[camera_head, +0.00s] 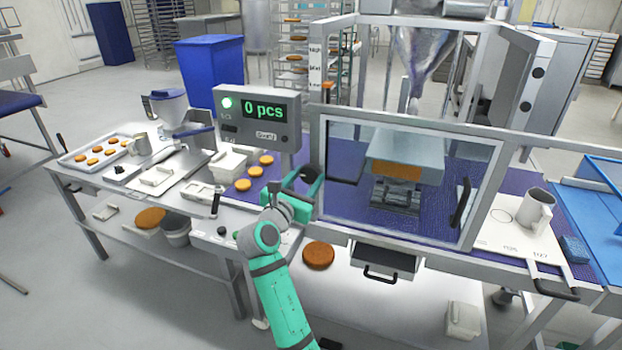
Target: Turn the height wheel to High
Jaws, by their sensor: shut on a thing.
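The height wheel (313,177) appears as a dark round shape at the left post of the machine, partly hidden by my gripper. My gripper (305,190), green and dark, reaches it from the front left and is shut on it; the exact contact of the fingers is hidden. A white scale strip (315,66) with three small labels runs up the post above. The top label seems to read High. A small orange mark (328,85) sits beside the lowest label.
The display box (257,118) shows "0 pcs" with a green light. A clear guard door (400,180) fronts the machine right of my gripper. A conveyor belt with round patties (243,184) lies to the left. A mug (537,208) stands on a white board at right.

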